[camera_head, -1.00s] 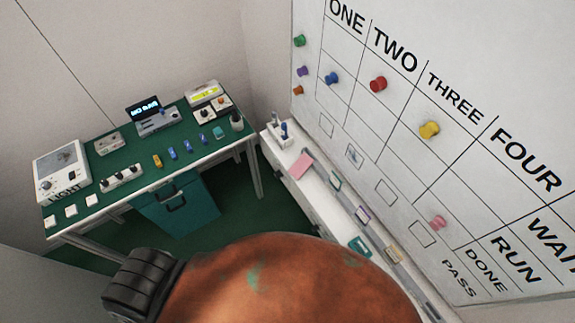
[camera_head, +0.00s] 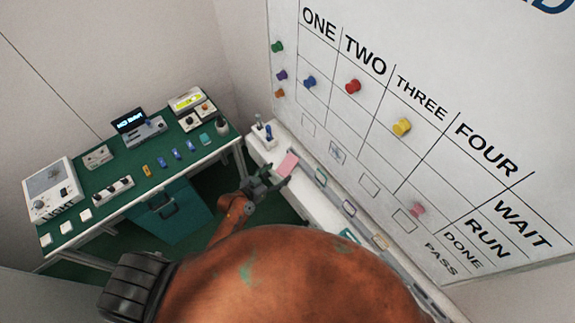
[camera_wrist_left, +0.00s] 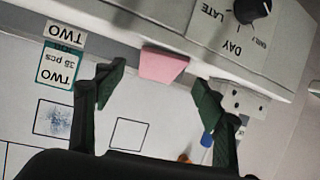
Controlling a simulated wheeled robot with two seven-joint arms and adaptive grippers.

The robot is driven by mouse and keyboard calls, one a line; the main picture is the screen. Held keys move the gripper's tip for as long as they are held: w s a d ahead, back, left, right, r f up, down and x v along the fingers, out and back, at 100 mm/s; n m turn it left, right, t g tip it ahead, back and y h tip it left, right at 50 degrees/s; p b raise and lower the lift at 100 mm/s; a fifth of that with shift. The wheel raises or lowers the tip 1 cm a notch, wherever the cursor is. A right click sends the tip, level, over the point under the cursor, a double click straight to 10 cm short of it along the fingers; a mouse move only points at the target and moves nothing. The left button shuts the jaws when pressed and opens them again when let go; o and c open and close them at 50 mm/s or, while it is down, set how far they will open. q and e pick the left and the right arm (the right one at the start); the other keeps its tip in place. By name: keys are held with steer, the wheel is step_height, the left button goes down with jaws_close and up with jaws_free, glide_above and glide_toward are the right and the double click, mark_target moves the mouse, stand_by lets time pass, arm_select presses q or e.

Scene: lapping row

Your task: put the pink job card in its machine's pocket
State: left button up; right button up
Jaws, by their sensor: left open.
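The pink job card (camera_head: 288,163) lies on the white ledge (camera_head: 318,208) below the whiteboard, near its far end. My left gripper (camera_head: 268,178) is at the ledge's edge beside the card. In the left wrist view the pink card (camera_wrist_left: 163,65) shows in the gap between the two spread dark fingers (camera_wrist_left: 158,84), apart from both. That gripper is open and empty. A teal-framed card marked TWO, 36 pcs (camera_wrist_left: 58,66) sits left of the fingers in that view. Other coloured frames (camera_head: 320,178) run along the ledge. Which pocket matches pink cannot be told. My right gripper is out of view.
A pen holder (camera_head: 262,136) stands at the ledge's far end. The whiteboard (camera_head: 440,160) rises behind, with coloured magnets, one pink (camera_head: 417,209). A dial (camera_wrist_left: 252,10) shows in the wrist view. A green bench (camera_head: 130,172) with devices stands left.

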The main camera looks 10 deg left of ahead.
mark_target(286, 167)
arm_select(q)
steer(key=x, duration=0.5)
steer(key=shift+w+r+p, duration=0.1)
steer(key=shift+w+p, duration=0.15)
steer(key=shift+p, duration=0.1)
steer(key=c, duration=1.2)
steer(key=shift+c, duration=0.2)
steer(key=shift+r, duration=0.1)
